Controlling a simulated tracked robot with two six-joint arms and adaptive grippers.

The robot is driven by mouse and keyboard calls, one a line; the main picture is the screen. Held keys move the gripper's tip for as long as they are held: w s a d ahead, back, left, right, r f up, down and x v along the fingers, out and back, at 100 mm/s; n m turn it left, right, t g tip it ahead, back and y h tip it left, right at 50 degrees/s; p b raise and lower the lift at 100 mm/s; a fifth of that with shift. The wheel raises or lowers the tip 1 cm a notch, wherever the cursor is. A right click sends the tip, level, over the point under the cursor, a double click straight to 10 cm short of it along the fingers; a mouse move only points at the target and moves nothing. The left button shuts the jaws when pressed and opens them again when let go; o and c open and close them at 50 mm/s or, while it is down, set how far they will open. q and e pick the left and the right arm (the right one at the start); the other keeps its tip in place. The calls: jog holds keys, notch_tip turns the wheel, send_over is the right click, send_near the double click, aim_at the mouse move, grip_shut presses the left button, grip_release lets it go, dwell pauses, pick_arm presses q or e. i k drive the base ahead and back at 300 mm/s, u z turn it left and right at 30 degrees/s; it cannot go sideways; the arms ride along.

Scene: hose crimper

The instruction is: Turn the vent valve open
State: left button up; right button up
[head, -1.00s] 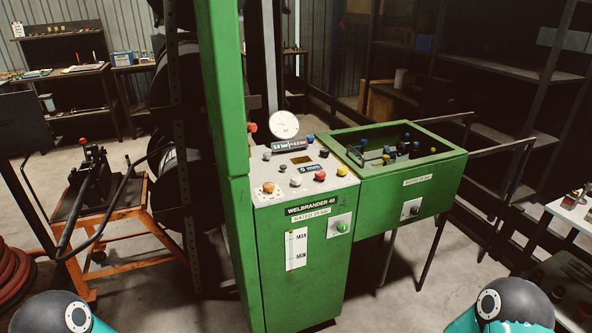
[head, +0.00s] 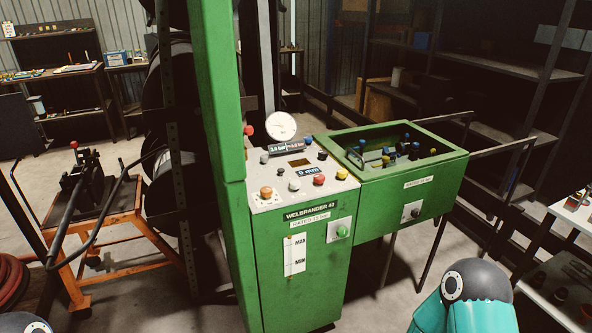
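The green crimper cabinet (head: 265,245) stands in the middle of the head view, with a sloping grey panel on top. The panel carries an orange-brown knob (head: 266,193), a white knob (head: 294,184), a red knob (head: 319,180), a yellow knob (head: 342,173) and a round gauge (head: 281,126). A red knob (head: 249,130) sits by the column left of the gauge. A green knob (head: 342,232) is on the front plate. I cannot tell which one is the vent valve or how it is turned. Neither gripper shows; my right arm is at bottom right.
A green open-topped bin (head: 395,200) with a dark front knob (head: 414,213) adjoins the cabinet on the right. An orange cart (head: 107,233) and red hose (head: 12,281) are at left. A white table (head: 572,212) is at right. Floor before the cabinet looks clear.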

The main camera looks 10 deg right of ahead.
aim_at(319, 179)
jog(key=u, duration=0.2)
jog(key=i, duration=0.9)
jog(key=z, duration=0.4)
